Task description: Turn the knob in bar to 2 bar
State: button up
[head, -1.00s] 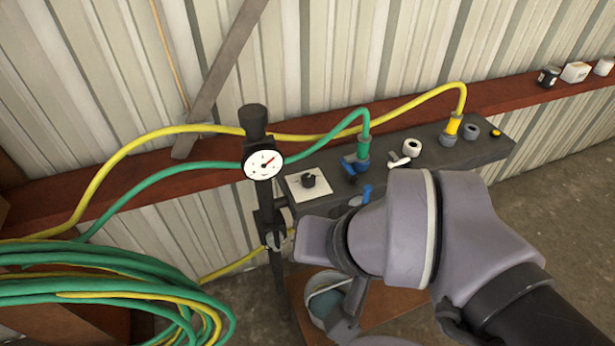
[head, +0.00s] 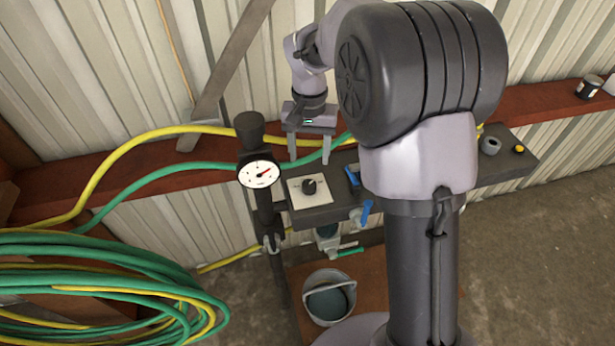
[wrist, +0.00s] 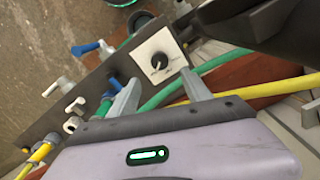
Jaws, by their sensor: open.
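The black knob (head: 309,187) sits on a white square plate (head: 322,200) on the dark bench. In the wrist view, the knob (wrist: 159,61) and its plate (wrist: 146,48) lie just beyond my fingertips. The scale marks are too small to read. My gripper (head: 309,160) is open and empty, pointing down behind the knob, on its wall side. Its two fingers are apart and not seen touching the knob; they also show in the wrist view (wrist: 158,80).
A black post (head: 266,215) carries the gauge close to the plate. Blue valve handles (head: 366,212) stick out to the right. A green hose (head: 200,168) and a yellow hose (head: 160,134) run along the wall. A bucket (head: 309,312) stands below. My arm hides part of the bench.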

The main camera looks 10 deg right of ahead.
aim_at(309, 183)
notch_tip(309, 183, down, 11)
jog(key=b, duration=0.3)
jog(key=shift+r, duration=0.1)
grip_shut()
jog(key=shift+r, duration=0.1)
